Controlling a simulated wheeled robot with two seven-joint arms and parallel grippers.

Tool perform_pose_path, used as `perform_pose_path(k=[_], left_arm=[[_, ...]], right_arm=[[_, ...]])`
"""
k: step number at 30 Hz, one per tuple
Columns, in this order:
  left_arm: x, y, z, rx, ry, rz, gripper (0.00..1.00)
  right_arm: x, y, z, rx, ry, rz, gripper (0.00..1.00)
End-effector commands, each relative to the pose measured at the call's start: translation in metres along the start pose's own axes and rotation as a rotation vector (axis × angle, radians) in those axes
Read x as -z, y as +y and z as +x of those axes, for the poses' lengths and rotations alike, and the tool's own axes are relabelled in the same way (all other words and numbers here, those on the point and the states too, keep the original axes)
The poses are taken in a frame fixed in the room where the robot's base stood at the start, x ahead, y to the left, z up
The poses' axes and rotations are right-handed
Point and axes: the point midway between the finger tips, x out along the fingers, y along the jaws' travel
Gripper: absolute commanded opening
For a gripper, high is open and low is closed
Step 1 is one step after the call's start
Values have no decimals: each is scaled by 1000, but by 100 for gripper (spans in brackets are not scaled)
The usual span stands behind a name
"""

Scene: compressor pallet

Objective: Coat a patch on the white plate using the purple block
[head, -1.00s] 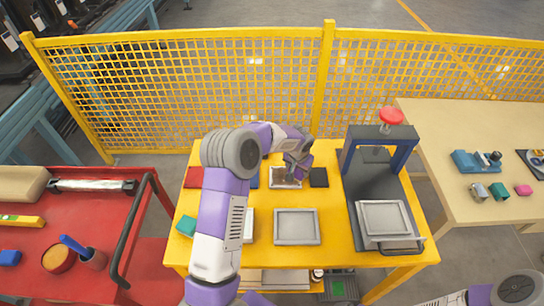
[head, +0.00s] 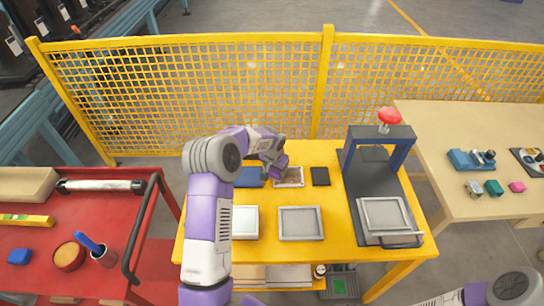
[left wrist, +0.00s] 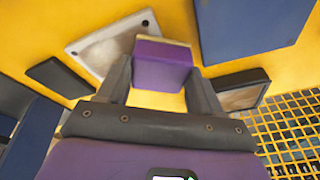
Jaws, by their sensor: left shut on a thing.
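My left gripper (head: 274,172) is at the left edge of a pale plate (head: 292,180) at the back of the yellow table. In the left wrist view, the gripper (left wrist: 163,85) is shut on the purple block (left wrist: 160,68), which has a thin tan layer along its far edge. The plate, whitish with dark screws at its corners, shows beside and partly behind the block (left wrist: 95,52). I cannot tell whether the block touches it. In the head view the block is hard to tell from my purple arm. My right gripper is not in view.
A black pad (head: 320,177) lies right of the plate and a blue pad (head: 250,178) left of it. A white tray (head: 245,222) and a grey tray (head: 301,223) lie nearer. A press (head: 376,175) stands right. A yellow mesh fence (head: 200,95) runs behind.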

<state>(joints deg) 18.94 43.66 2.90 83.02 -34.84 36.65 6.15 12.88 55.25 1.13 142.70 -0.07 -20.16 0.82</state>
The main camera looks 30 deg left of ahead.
Motion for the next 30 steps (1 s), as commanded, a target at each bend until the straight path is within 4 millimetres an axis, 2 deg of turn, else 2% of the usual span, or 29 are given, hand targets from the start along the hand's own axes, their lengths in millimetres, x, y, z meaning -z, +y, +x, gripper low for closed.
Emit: perform_pose_path(k=[3, 5, 21, 30], left_arm=[[1, -4, -6, 0, 0, 3, 37], [6, -5, -22, 1, 5, 2, 37], [17, -9, -68, 1, 2, 1, 37], [19, -10, -78, 0, 0, 0, 37]], right_arm=[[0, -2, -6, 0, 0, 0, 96], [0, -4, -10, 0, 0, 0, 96], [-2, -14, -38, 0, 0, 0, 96], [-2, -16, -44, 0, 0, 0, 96]])
